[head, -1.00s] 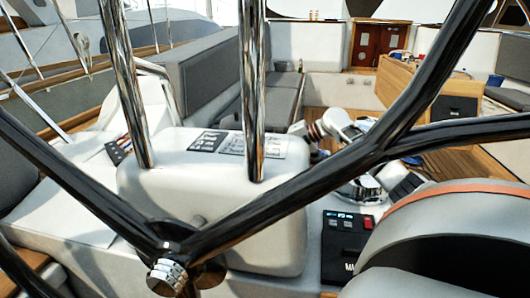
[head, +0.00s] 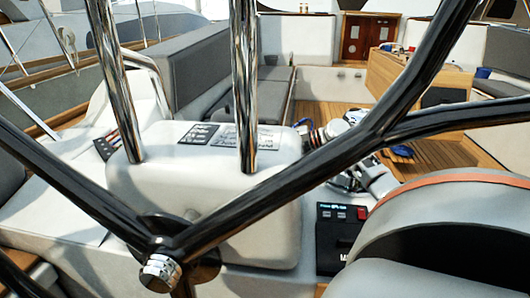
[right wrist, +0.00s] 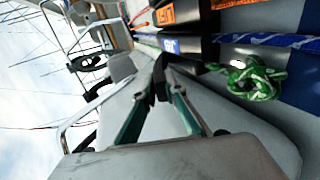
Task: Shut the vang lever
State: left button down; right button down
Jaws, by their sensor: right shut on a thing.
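In the right wrist view, a black lever with a blue label (right wrist: 172,45) lies in a bank of clutches; I take it to be the vang lever, though I cannot read its label. My right gripper (right wrist: 160,68) has its green-padded fingers drawn together at the tips, shut at the near end of that lever. The exact contact is hidden by the fingertips. In the head view, part of my right arm (head: 338,130) shows behind the steering wheel, and its gripper is hidden there. My left gripper is out of view.
An orange-labelled lever (right wrist: 167,14) lies beside the blue one. A green knotted rope (right wrist: 252,80) and a blue-white rope (right wrist: 275,41) are close by. The black steering wheel (head: 262,205) and steel posts (head: 243,90) stand before the white console (head: 215,185).

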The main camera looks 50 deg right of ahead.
jog(key=c, duration=2.1)
grip_release()
notch_tip(320, 180, up, 10)
jog(key=shift+f, duration=0.1)
jog(key=shift+o, duration=0.7)
